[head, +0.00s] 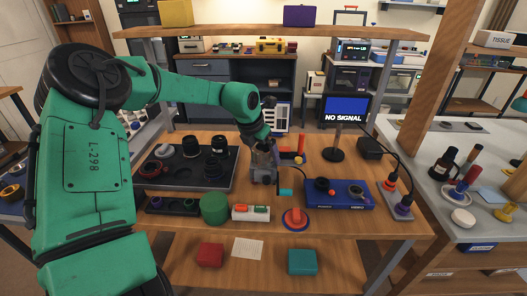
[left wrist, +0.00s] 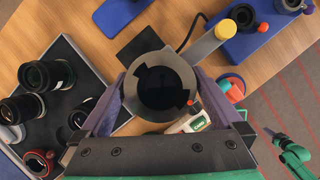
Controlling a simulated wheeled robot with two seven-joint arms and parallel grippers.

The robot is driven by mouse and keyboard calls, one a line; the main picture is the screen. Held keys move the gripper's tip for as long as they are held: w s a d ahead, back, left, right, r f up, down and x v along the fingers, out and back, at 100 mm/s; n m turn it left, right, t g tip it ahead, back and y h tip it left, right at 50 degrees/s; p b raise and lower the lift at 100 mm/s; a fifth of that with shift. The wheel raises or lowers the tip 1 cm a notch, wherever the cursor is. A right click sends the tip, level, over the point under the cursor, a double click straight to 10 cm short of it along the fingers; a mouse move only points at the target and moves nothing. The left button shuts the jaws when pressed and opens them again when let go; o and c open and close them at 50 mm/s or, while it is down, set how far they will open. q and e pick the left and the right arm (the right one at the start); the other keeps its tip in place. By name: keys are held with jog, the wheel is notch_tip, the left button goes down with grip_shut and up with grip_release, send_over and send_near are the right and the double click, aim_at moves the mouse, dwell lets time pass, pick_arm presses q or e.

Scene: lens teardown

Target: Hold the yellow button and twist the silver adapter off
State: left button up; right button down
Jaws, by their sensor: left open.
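My left gripper (head: 263,174) points down over the middle of the workbench. In the left wrist view its two fingers (left wrist: 166,112) stand apart. Between them is a round dark opening with a grey, silver-looking ring (left wrist: 160,55) around it and a small orange dot on its right side. I take this ring for the adapter; I cannot tell whether a finger touches it. A flat grey bar (left wrist: 203,47) runs from the ring to the upper right. Near its end is a round yellow button (left wrist: 243,15). The head view hides most of the ring behind the gripper.
A dark mat (head: 188,183) with several black lenses lies left of the gripper. A blue device (head: 345,203) is to the right. A monitor (head: 345,110) stands behind.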

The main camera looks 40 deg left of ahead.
pick_arm(q)
jog(key=c, duration=1.1)
jog(key=shift+f+n+b, duration=0.15)
jog(key=shift+n+b, duration=0.45)
jog(key=shift+n+y+b, duration=0.35)
jog(key=shift+n+y, duration=0.05)
jog(key=shift+n, duration=0.1)
jog(key=shift+c, duration=0.2)
jog(key=shift+n, duration=0.3)
jog(key=shift+n+y+b, duration=0.5)
jog(key=shift+n+b, duration=0.3)
jog(key=shift+b, duration=0.2)
jog(key=shift+r+g, duration=0.25)
jog(key=shift+g, duration=0.05)
jog(key=shift+w+r+p, duration=0.15)
jog(key=shift+r+p, duration=0.05)
jog(key=shift+p, duration=0.1)
